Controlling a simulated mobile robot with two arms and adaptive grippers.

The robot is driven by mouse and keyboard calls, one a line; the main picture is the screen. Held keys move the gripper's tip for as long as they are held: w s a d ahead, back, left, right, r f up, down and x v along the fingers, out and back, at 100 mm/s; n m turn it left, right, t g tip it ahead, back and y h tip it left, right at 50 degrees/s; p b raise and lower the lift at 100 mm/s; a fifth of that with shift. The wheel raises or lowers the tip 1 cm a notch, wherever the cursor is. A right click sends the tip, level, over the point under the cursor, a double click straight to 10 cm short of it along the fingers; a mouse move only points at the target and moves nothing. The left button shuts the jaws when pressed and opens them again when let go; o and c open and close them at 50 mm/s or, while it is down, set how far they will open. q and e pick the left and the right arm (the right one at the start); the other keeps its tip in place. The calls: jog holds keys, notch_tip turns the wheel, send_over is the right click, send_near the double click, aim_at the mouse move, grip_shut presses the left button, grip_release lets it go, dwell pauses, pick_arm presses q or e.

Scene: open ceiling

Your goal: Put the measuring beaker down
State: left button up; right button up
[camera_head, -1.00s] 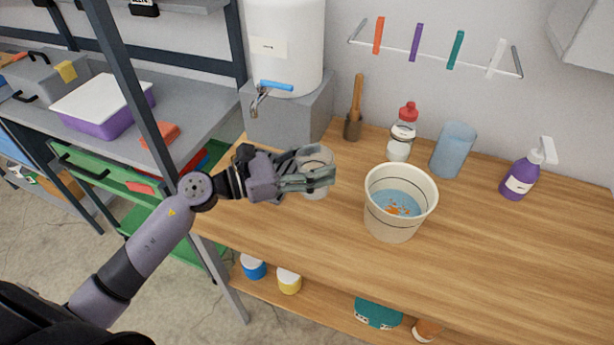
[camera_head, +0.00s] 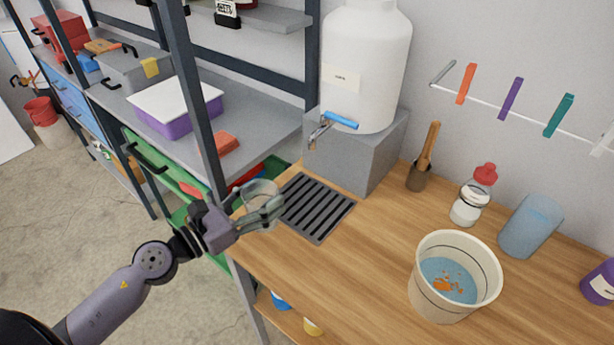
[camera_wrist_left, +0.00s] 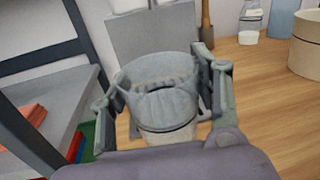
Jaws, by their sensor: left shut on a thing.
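The measuring beaker is a clear, open-topped cup (camera_head: 262,190) near the left end of the wooden table (camera_head: 345,255). My left gripper (camera_head: 262,212) is shut on it, with the fingers around its sides. In the left wrist view the beaker (camera_wrist_left: 165,100) stands upright between the two fingers (camera_wrist_left: 165,85). The head view does not clearly show whether its base touches the table. My right gripper is not in view.
A dark slotted drain tray (camera_head: 315,208) lies just right of the beaker, below the white water tank (camera_head: 365,65). A bucket with orange fish (camera_head: 453,277), a red-capped bottle (camera_head: 473,195) and a blue container (camera_head: 530,225) stand farther right. Bare tabletop lies between.

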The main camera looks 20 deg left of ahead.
pick_arm(q)
jog(key=f+x, duration=0.1)
jog(key=x, duration=0.3)
jog(key=p+x, duration=0.1)
jog(key=x, duration=0.4)
jog(key=f+p+x, duration=0.1)
jog(key=x, duration=0.3)
jog(key=shift+w+d+f, duration=0.25)
jog(key=shift+f, duration=0.65)
jog(key=shift+r, duration=0.1)
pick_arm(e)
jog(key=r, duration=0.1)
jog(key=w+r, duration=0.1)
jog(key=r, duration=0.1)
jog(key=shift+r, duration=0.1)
pick_arm(q)
jog(key=o, duration=0.9)
